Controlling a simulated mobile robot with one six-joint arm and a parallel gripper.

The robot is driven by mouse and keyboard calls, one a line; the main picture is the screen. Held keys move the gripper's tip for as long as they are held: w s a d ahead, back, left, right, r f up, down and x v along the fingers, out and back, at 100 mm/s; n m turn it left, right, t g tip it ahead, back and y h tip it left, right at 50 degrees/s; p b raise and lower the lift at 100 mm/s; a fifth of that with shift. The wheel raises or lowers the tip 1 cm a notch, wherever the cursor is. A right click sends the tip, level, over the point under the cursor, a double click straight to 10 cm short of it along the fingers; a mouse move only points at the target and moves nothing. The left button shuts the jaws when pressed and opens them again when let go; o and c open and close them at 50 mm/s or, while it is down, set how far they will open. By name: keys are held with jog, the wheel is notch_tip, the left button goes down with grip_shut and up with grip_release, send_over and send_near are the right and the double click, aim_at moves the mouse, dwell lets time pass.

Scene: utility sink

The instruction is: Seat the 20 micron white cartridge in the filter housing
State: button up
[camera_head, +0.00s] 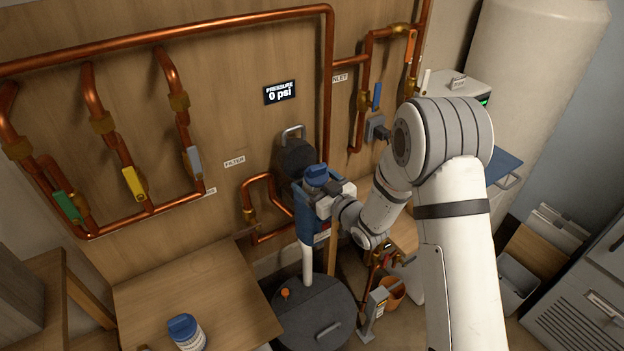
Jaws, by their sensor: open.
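A white cylinder with a blue top and a printed band (187,333) stands on the wooden table at the bottom left; its print is too small to read, so I cannot tell if it is the 20 micron cartridge. A blue body (306,222), apparently the filter housing, stands at the wall near the FILTER label, with a blue round piece (316,175) at its top. My gripper (326,204) is open at the right of this blue body, close to its upper part. I cannot tell whether it touches. Its fingertips and the housing's inside are partly hidden.
Copper pipes with green, yellow and grey valve handles (132,183) run along the wall. The pressure display (281,93) reads 0 psi. A dark round lidded container (310,315) stands below the housing. An orange bucket (392,291) is to its right. The wooden table (215,290) is mostly clear.

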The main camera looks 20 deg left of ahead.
jog(key=shift+c, duration=0.5)
jog(key=c, duration=1.1)
jog(key=shift+c, duration=0.5)
jog(key=shift+r, duration=0.1)
